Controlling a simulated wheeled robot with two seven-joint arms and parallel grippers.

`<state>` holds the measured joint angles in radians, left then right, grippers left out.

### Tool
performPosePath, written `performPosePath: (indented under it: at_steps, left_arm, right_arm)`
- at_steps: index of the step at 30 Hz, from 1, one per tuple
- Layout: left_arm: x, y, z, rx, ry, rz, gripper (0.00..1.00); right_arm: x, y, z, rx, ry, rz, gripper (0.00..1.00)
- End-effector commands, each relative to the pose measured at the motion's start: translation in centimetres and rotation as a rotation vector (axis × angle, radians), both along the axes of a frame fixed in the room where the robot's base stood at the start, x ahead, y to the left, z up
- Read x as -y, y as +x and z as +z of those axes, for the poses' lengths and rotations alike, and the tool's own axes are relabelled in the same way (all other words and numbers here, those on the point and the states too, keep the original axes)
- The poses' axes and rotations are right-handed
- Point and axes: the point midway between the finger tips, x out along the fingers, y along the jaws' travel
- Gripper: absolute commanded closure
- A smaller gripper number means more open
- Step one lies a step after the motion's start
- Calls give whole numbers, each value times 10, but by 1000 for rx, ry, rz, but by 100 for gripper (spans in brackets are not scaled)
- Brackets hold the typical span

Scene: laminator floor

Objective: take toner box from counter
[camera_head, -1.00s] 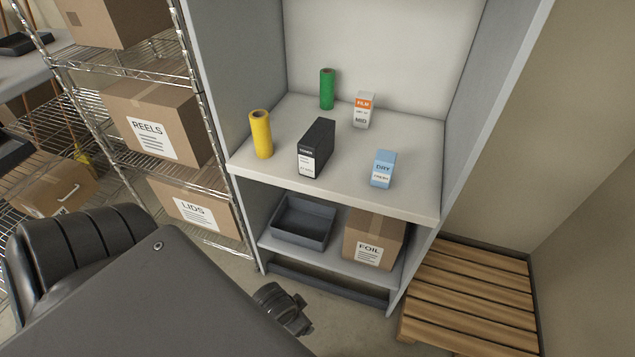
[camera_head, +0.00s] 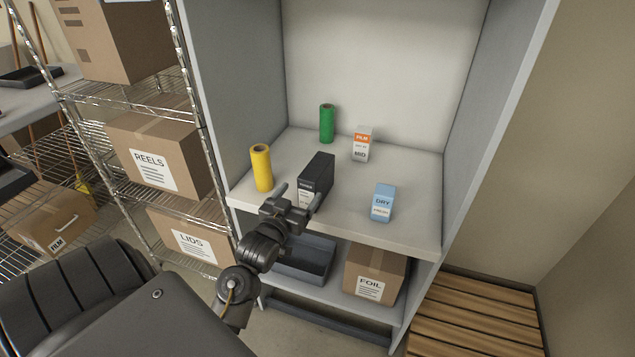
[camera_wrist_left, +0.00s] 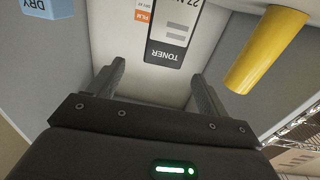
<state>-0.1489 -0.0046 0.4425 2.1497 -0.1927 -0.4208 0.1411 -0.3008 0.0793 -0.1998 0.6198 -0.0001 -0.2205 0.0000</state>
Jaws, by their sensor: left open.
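The toner box (camera_head: 317,175) is black with a white label and stands upright on the counter (camera_head: 345,217), near its front edge. In the left wrist view the toner box (camera_wrist_left: 168,33) shows upside down, ahead of the fingers and between their lines. My left gripper (camera_head: 297,194) is open and empty, just in front of the box at the counter's front edge. Its two fingers (camera_wrist_left: 158,80) show apart in the left wrist view, with a gap to the box. It hides the lower part of the box's label in the head view. My right gripper is not in view.
A yellow roll (camera_head: 261,168) stands left of the toner box. A green roll (camera_head: 327,123) and a film box (camera_head: 362,144) stand behind it, and a blue DRY box (camera_head: 383,203) to the right. Grey side walls flank the counter. A grey bin (camera_head: 305,257) sits below.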

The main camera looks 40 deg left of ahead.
Motion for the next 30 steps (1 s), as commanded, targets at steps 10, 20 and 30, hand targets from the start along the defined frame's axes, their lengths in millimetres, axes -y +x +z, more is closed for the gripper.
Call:
performPosePath:
  at_steps: [10,20,30]
  left_arm:
    - [-10,39,2,-1,0,-2,22]
    - [-15,55,0,-3,0,-1,22]
    - [-31,96,2,-4,-2,-1,22]
  right_arm:
    - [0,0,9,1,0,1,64]
    - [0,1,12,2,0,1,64]
    - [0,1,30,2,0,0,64]
